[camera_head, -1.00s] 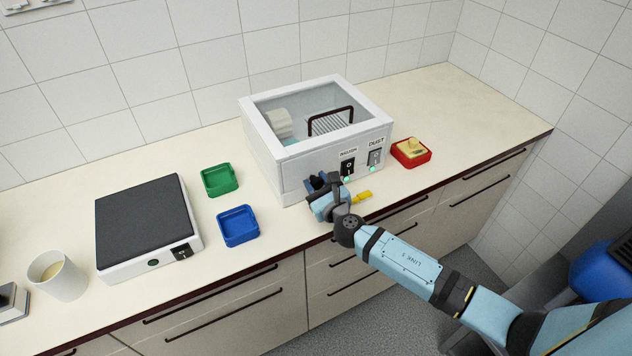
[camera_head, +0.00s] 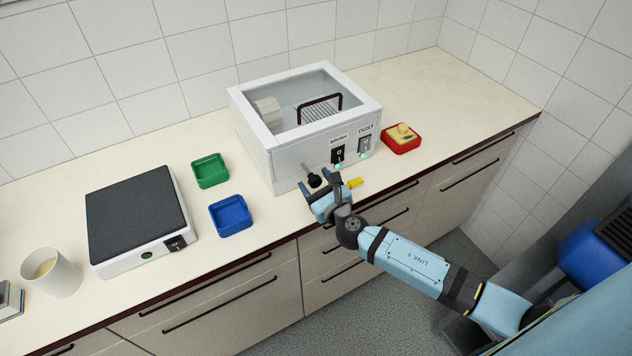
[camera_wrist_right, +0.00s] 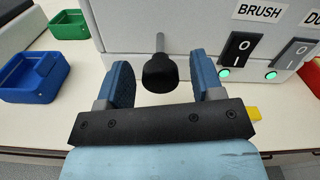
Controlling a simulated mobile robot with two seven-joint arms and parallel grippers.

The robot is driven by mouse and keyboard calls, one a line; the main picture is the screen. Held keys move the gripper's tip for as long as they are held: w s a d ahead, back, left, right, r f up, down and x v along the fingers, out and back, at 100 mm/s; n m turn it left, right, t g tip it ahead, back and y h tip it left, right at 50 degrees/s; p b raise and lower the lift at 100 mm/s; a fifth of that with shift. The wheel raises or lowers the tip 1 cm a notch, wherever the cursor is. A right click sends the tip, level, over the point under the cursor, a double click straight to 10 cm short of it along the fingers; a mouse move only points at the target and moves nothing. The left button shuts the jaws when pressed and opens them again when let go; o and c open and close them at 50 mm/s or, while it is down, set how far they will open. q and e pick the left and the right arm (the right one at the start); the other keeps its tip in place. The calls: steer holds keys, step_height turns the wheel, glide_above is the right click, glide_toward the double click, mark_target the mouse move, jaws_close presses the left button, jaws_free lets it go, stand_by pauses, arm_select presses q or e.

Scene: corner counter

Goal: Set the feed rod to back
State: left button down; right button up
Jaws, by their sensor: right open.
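The feed rod, a grey shaft with a black knob (camera_head: 314,181), sticks out of the front of the white machine (camera_head: 287,163). In the right wrist view the knob (camera_wrist_right: 160,73) lies between and just beyond the two blue fingers, with gaps on both sides. My right gripper (camera_head: 320,187) is open and in front of the knob, and its fingers also show in the right wrist view (camera_wrist_right: 160,85). The BRUSH switch (camera_head: 338,154) and DUST switch (camera_head: 364,145) are right of the rod, each with a green light. My left gripper is not in view.
A yellow piece (camera_head: 355,182) lies right of my gripper. A red tray (camera_head: 401,146) is right of the machine. Green (camera_head: 210,185) and blue (camera_head: 246,227) trays, a black-topped device (camera_head: 100,266) and a cup (camera_head: 62,284) stand left. The counter's front edge is close.

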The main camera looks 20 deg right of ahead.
steer(key=s+d+b, duration=0.1)
steer(key=s+b, duration=0.1)
steer(key=s, duration=1.1)
steer(key=shift+s, duration=0.4)
steer(key=shift+d, duration=0.1)
steer(key=s+a+f+n+g+p, duration=0.1)
steer(key=s+a+f+n+g, duration=0.1)
steer(key=n, duration=0.9)
steer(key=s+a+f+n+g+y+p, duration=0.1)
steer(key=s+f+n, duration=0.4)
steer(key=n, duration=0.7)
steer(key=s+a+f+n+g, duration=0.3)
steer(key=s+n, duration=0.3)
steer(key=n, duration=0.6)
steer(key=shift+f+g+y+p, duration=0.3)
steer(key=shift+f+g+p, duration=0.1)
steer(key=shift+g, duration=0.1)
